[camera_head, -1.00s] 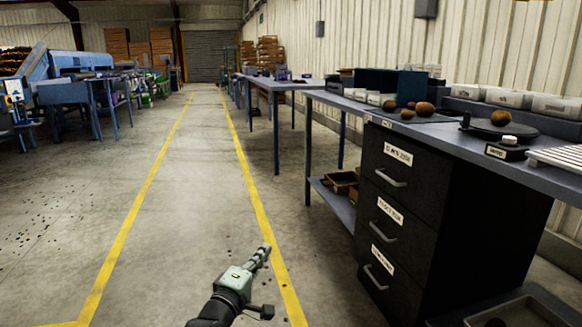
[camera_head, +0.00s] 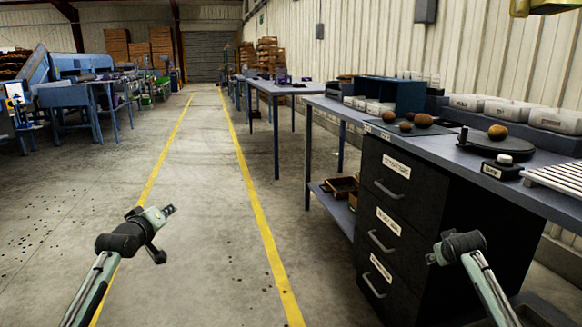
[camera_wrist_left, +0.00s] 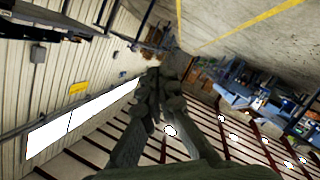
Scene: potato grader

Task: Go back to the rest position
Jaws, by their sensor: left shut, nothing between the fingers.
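My left gripper (camera_head: 169,210) is in the head view, over the floor aisle between the yellow lines. It is shut and empty, pointing up and to the right, apart from the bench. In the left wrist view its fingers (camera_wrist_left: 160,100) are together in the middle, with nothing held. My right arm comes in at the lower right, in front of the black drawer unit (camera_head: 405,190).
The workbench (camera_head: 350,112) on the right holds several potatoes (camera_head: 423,120), a round black plate (camera_head: 490,140) and white trays (camera_head: 553,122). Another table (camera_head: 277,87) stands farther back. Blue machinery (camera_head: 70,95) is at the far left.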

